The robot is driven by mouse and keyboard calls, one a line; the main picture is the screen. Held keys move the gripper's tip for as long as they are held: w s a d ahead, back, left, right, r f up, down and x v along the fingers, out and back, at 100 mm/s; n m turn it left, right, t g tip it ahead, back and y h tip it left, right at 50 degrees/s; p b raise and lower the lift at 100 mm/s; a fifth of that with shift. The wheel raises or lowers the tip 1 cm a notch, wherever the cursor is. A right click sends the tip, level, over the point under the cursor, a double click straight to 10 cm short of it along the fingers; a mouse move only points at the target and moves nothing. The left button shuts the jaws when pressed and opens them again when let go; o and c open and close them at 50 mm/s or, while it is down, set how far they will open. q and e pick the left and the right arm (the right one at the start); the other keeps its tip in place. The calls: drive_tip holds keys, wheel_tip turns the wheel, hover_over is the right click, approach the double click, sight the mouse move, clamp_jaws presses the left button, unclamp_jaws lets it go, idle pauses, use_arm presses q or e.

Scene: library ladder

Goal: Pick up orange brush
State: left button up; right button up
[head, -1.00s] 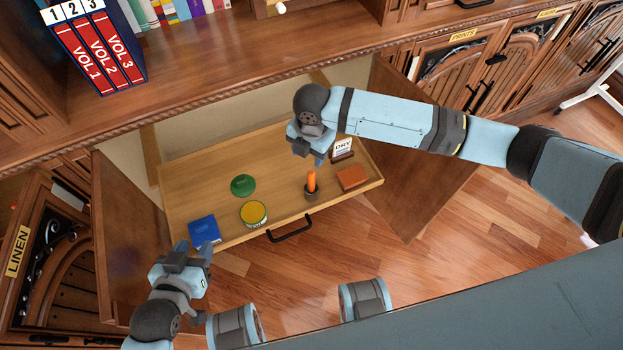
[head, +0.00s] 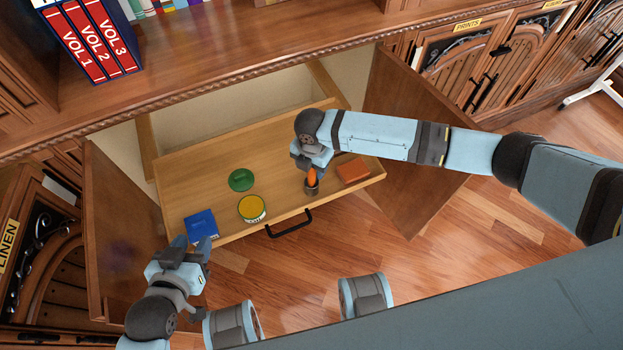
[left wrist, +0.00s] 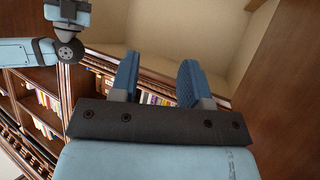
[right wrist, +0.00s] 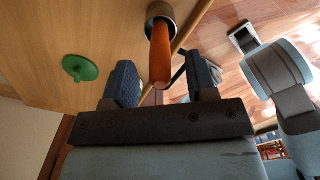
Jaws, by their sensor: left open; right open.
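The orange brush (head: 312,176) stands with its orange handle up in a dark cup (head: 311,189) on the pulled-out wooden tray. In the right wrist view the orange brush (right wrist: 161,55) reaches from the metal-rimmed cup (right wrist: 160,14) toward the space between the fingers. My right gripper (head: 308,168) is open at the handle, from above and behind; its fingertips (right wrist: 160,75) are on either side of the handle's end, not closed on it. My left gripper (head: 190,243) is open and empty near the tray's front left corner; its fingers (left wrist: 157,75) also show in the left wrist view.
On the tray (head: 285,208) are a blue box (head: 201,224), a yellow-topped tin (head: 252,208), a green lidded object (head: 241,180) and an orange-brown block (head: 353,171). A black handle (head: 289,225) is on its front. Open cabinet doors (head: 118,225) flank the tray.

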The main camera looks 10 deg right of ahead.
wheel_tip(320, 180, down, 2)
drive_tip(key=shift+f, duration=0.1)
clamp_jaws()
drive_tip(key=shift+r, duration=0.25)
wheel_tip(320, 180, up, 20)
drive_tip(key=p, duration=0.4)
